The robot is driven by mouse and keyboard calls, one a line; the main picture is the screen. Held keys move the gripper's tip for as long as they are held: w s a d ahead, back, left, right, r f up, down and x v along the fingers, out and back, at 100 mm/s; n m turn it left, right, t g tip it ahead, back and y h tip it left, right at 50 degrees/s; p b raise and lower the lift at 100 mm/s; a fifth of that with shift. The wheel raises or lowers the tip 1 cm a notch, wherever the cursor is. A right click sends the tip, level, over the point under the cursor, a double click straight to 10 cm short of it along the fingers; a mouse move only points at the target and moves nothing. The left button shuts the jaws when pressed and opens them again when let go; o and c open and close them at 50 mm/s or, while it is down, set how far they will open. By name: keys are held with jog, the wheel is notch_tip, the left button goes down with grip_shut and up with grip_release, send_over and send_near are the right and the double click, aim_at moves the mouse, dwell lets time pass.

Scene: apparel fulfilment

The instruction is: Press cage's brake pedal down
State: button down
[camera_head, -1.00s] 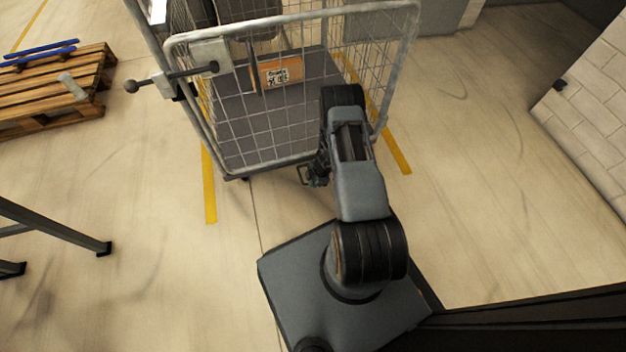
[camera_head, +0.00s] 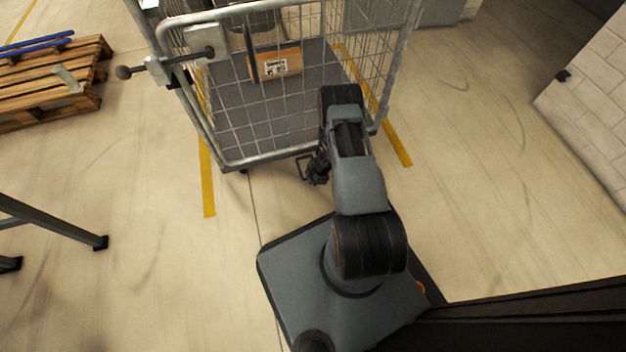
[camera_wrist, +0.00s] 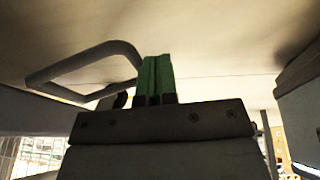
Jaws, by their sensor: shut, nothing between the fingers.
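The roll cage (camera_head: 262,161) is a grey wire-mesh cart standing in front of me. A small loop-shaped metal bar, seemingly its brake pedal (camera_head: 302,166), sticks out low at its near edge. In the wrist view the pedal (camera_wrist: 85,63) is a bent grey tube left of my fingers. My gripper (camera_wrist: 158,78) has green fingers shut together with nothing between them. The pedal's near end lies close beside the fingers; I cannot tell whether they touch. In the head view my gripper (camera_head: 318,168) is a dark shape just right of the pedal, partly hidden by my arm.
An orange-labelled carton (camera_head: 282,63) sits inside the cage. A wooden pallet (camera_head: 62,95) lies far left, dark metal legs (camera_head: 60,233) stand nearer left, and a pale wall (camera_head: 594,120) is at right.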

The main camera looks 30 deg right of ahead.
jog(key=s+d+r+p, duration=0.1)
jog(key=s+r+p, duration=0.5)
jog(key=s+r, duration=0.2)
jog(key=shift+p+v, duration=0.4)
jog(key=shift+v, duration=1.05)
jog(key=shift+s+a, duration=0.2)
